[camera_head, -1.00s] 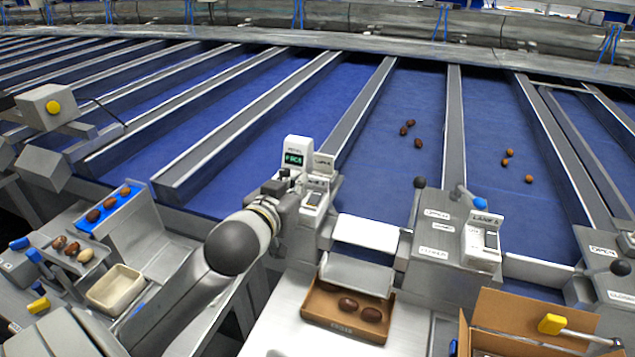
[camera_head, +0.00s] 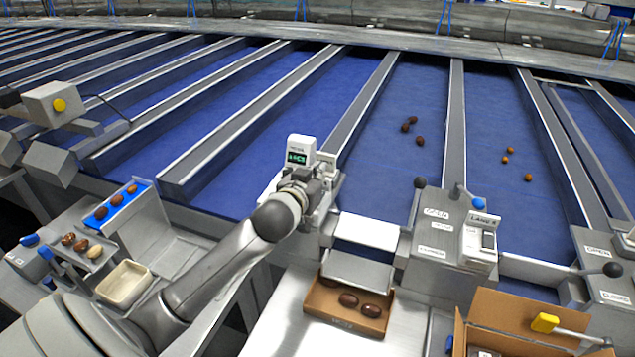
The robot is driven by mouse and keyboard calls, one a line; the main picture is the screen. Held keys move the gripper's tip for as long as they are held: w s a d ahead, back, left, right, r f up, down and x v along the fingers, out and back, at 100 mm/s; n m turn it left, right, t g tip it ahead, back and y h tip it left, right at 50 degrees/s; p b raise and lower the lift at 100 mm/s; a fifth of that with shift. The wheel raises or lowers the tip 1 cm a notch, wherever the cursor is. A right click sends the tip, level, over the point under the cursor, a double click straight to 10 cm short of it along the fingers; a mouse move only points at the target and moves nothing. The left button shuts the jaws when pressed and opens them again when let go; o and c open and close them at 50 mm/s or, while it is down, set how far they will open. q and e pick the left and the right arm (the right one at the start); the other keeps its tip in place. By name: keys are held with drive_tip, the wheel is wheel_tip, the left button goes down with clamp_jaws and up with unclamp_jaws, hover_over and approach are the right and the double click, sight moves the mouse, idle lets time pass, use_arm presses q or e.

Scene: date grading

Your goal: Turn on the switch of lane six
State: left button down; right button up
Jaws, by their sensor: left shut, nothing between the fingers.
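My left gripper (camera_head: 308,186) is shut and empty. It is at the small control box (camera_head: 327,160) beside the left lane divider, below a white display unit (camera_head: 301,146) with green characters. The gripper and wrist cover most of this box, so its switch and lane label are hidden, and I cannot tell whether the fingers touch it. Another switch box (camera_head: 480,240) to the right has a lane label whose number is hard to read, and a rocker switch (camera_head: 488,240) on its face. My right gripper is not in view.
Dates lie on the blue lanes (camera_head: 455,100). Levers with dark knobs (camera_head: 420,182) and a blue knob (camera_head: 479,203) stand near the right switch box. An open carton (camera_head: 520,312) is at the lower right.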

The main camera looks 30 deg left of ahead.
use_arm(q)
drive_tip(key=shift+s+f, duration=0.2)
drive_tip(key=shift+f, duration=1.4)
